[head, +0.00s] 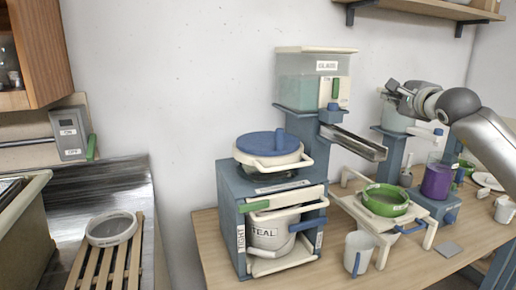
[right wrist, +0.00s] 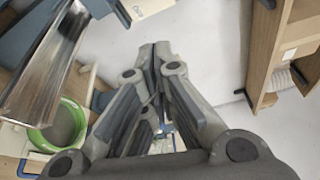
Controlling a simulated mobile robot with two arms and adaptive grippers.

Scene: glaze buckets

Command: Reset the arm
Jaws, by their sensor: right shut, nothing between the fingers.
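My right arm reaches in from the right edge in the head view, and its gripper (head: 393,90) hangs in the air above the right part of the wooden table. In the right wrist view the fingers of the gripper (right wrist: 155,52) meet at the tips, shut with nothing between them. The gripper is to the right of the clear glaze tank (head: 300,92) and above the green-rimmed bowl (head: 385,200), apart from both. My left gripper is not in view.
A metal chute (head: 353,142) slopes from the blue glaze stand. A white TEAL bucket (head: 272,232) sits in the stand's lower bay. A wall shelf (head: 425,8) is above.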

